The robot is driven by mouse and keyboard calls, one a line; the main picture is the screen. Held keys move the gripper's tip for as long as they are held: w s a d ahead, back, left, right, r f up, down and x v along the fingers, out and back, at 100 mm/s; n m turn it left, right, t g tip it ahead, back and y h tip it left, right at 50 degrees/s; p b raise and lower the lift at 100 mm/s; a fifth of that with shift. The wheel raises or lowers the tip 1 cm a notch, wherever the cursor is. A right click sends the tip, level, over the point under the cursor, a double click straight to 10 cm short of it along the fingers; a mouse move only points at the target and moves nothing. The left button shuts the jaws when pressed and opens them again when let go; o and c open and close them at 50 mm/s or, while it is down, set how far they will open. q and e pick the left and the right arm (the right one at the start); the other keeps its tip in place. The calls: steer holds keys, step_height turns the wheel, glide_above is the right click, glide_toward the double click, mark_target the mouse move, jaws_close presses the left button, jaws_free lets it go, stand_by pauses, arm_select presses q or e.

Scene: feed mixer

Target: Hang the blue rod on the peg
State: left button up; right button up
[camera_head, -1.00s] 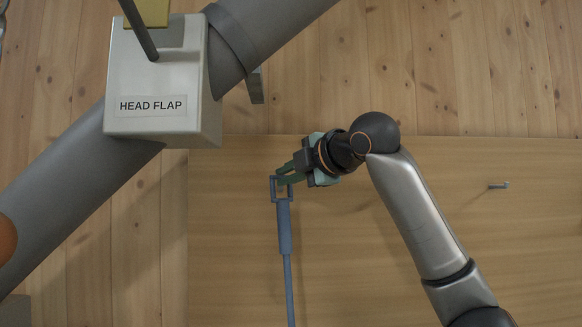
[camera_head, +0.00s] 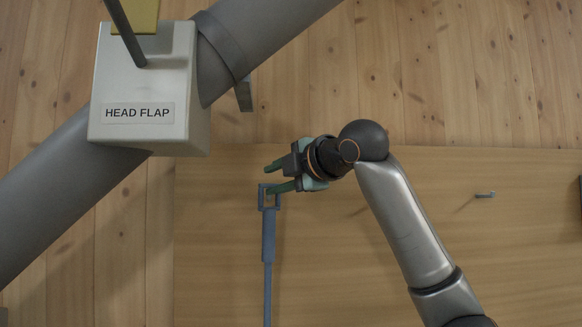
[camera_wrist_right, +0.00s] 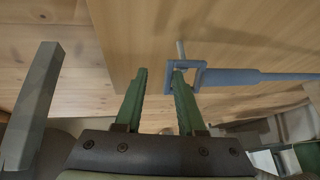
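The blue rod (camera_head: 268,235) runs down the wooden panel with its square loop (camera_head: 277,199) at the top. In the right wrist view the rod (camera_wrist_right: 255,76) points right, and a short grey peg (camera_wrist_right: 181,49) shows at its loop; the loop appears to be around it. My right gripper (camera_head: 272,179) is open at the loop. In the wrist view its green fingers (camera_wrist_right: 160,75) are apart, and one fingertip overlaps the loop; I cannot tell whether it touches. The rod's lower end is cut off in the head view. My left gripper is not in view.
Another small peg (camera_head: 485,195) sticks out of the panel (camera_head: 520,250) at the right. A grey box labelled HEAD FLAP (camera_head: 150,85) and a thick grey pipe (camera_head: 50,205) stand at the left. The panel between the rod and the right peg is crossed by my right arm.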

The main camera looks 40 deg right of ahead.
steer(key=s+r+b, duration=0.2)
steer(key=s, duration=1)
steer(key=shift+s, duration=0.15)
steer(key=shift+r, duration=0.15)
